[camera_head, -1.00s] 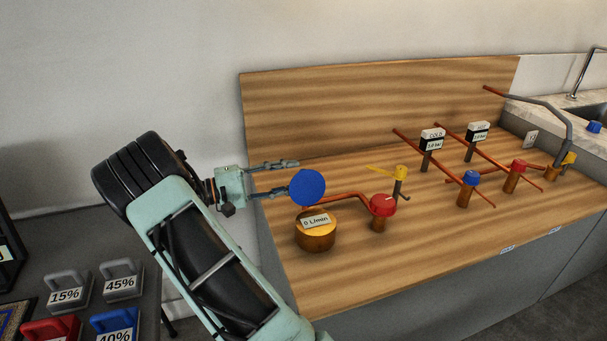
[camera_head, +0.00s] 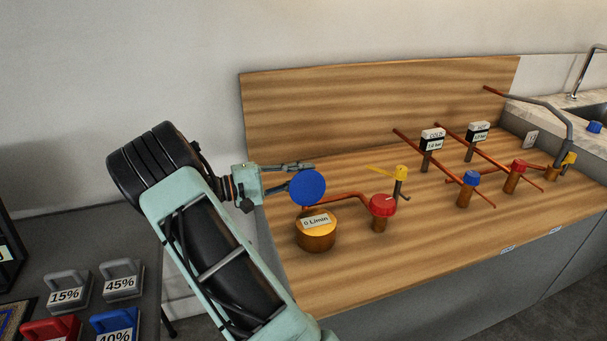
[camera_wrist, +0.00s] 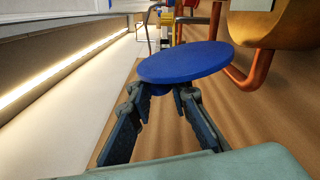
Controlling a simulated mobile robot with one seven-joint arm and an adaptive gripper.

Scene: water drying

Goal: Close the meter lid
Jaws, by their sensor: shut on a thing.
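The water meter is a brass cylinder (camera_head: 316,235) with a "0 L/min" face, at the front left of the wooden board. Its round blue lid (camera_head: 308,188) stands raised at the back of the meter, face turned to the head camera. In the wrist view the lid (camera_wrist: 188,62) is a wide disc just beyond my fingertips, and the meter body (camera_wrist: 272,22) is at upper right. My gripper (camera_head: 298,177) is behind the lid, shut on it; in the wrist view the fingers (camera_wrist: 164,92) reach its underside. The exact contact is partly hidden by the disc.
A red-knobbed valve (camera_head: 382,206) and a copper pipe stand close right of the meter. A yellow-handled valve (camera_head: 400,173) and the cold gauge (camera_head: 432,139) are farther right. The wooden back panel (camera_head: 380,100) rises behind. Weights lie on the dark table at lower left.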

